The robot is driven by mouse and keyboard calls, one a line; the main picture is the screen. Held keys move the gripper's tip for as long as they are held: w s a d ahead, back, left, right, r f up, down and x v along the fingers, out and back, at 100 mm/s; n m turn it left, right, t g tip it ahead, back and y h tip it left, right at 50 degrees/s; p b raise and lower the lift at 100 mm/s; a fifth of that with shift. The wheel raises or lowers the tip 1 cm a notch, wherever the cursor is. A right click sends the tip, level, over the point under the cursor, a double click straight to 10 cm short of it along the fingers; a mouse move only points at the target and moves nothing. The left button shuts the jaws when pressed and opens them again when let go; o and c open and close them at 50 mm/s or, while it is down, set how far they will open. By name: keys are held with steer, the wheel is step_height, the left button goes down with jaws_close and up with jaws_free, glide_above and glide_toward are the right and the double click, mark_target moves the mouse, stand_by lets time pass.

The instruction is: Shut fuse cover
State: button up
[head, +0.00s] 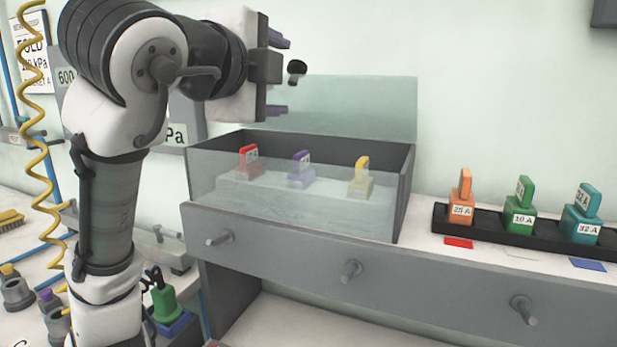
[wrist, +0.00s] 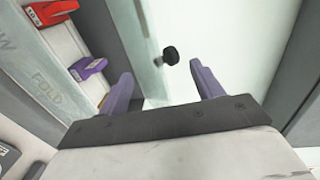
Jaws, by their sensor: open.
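The fuse cover (head: 350,105) is a clear greenish panel standing open, upright at the back of the fuse box (head: 402,190). Its small black knob (head: 297,67) is near the top left of the panel and also shows in the wrist view (wrist: 170,56). My gripper (head: 278,74) is open, its two purple fingers apart and pointing toward the knob. In the wrist view, the knob appears between and just beyond the fingertips (wrist: 161,72), and I see no contact. My gripper hides the panel's left part in the head view.
Inside the clear-fronted box are red (head: 248,158), purple (head: 301,168) and yellow (head: 360,175) fuses. A black rack (head: 440,216) at right holds orange (head: 461,195), green (head: 520,208) and teal (head: 582,215) fuses. A yellow coiled hose (head: 38,110) hangs at left.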

steer(key=v, duration=0.5)
steer(key=shift+s+a, duration=0.1)
steer(key=shift+s, duration=0.2)
stand_by(0.4)
